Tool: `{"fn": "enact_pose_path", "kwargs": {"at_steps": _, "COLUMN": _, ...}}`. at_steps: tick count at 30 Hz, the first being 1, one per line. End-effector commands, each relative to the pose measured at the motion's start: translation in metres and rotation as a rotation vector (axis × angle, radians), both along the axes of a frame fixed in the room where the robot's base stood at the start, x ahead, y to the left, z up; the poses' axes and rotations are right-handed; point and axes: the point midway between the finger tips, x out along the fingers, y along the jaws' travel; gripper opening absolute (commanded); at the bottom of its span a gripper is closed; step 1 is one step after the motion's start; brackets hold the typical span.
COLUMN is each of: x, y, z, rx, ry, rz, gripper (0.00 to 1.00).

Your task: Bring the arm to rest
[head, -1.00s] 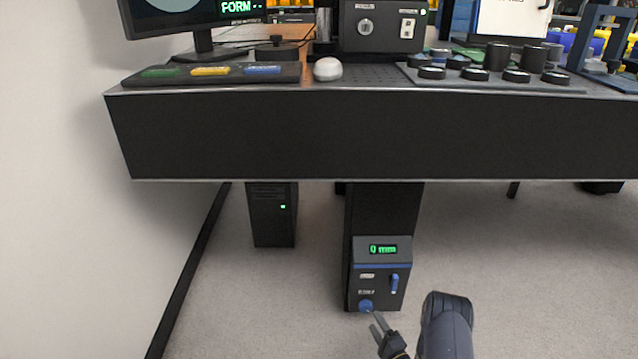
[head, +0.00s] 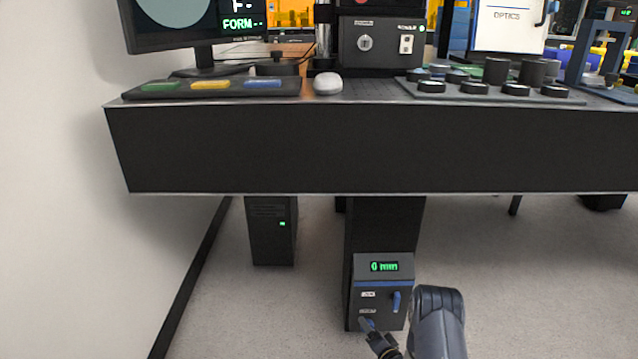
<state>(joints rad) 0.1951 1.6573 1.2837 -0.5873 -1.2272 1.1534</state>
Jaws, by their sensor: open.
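My gripper (head: 372,330) is low in the head view, in front of the lower part of a dark control box (head: 384,282) under the table. Its fingers are open, and I see nothing between them. They overlap the spot of the box's blue round knob, which is mostly hidden. I cannot tell whether they touch it. My arm comes up from the bottom edge, just right of the gripper. The box has a green display reading about 0 mm and a blue lever (head: 396,302) on its right side.
The thick dark table (head: 370,150) spans the view above my arm. A computer tower (head: 271,235) stands below. Floor right of the box is clear.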

Motion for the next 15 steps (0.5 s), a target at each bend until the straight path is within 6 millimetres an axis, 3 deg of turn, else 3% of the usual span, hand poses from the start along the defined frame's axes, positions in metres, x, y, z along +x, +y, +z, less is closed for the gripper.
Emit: {"fn": "enact_pose_path", "kwargs": {"at_steps": 15, "x": 0.0004, "y": 0.0027, "z": 0.0029, "rx": -0.408, "ry": -0.001, "rz": 0.002, "gripper": 0.61}}
